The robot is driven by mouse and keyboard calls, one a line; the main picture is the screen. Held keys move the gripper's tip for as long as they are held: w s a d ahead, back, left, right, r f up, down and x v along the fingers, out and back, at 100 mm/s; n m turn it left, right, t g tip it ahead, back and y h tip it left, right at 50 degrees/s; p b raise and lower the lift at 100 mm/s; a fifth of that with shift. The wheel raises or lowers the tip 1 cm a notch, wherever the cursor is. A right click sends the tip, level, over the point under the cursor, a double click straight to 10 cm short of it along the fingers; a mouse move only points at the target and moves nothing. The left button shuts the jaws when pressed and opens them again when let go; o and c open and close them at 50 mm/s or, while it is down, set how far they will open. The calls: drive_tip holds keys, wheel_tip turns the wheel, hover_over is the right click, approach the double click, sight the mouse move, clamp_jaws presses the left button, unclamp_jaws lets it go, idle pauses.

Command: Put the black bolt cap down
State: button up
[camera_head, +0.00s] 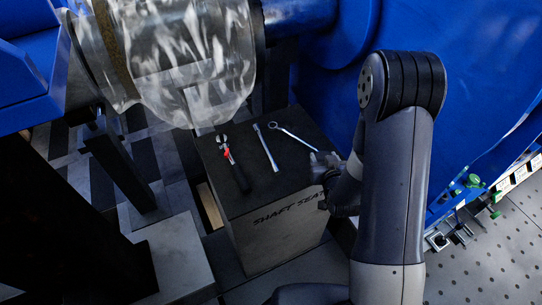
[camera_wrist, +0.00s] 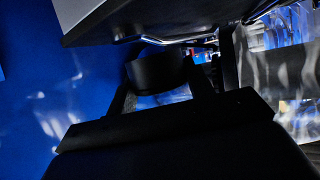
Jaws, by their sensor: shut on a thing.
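The black bolt cap (camera_wrist: 155,72) is a short dark cylinder between the fingers of my gripper (camera_wrist: 172,80) in the wrist view. The gripper is shut on it. In the head view my gripper (camera_head: 328,180) is at the right edge of the dark box marked "SHAFT SEAT" (camera_head: 275,235). My arm partly covers it there, and I cannot make out the cap in that view. In the wrist view a dark, flat edge crosses the top, close to the cap; I cannot tell whether they touch.
A red-and-black-handled tool (camera_head: 234,165), a steel tool (camera_head: 266,148) and a ring spanner (camera_head: 290,135) lie on the box top. Blue housing (camera_head: 330,85) stands behind and right. The front of the box top is bare.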

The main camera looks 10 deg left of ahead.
wheel_tip(320, 180, up, 5)
drive_tip(key=n+y+b, duration=0.2)
drive_tip(key=b, duration=0.3)
hover_over(298, 164)
drive_tip(key=shift+g, duration=0.3)
drive_tip(key=shift+f+b, duration=1)
drive_tip(key=shift+f, duration=3.35)
drive_tip(key=shift+f, duration=0.15)
drive_tip(key=o, duration=0.9)
drive_tip(key=shift+o, duration=0.2)
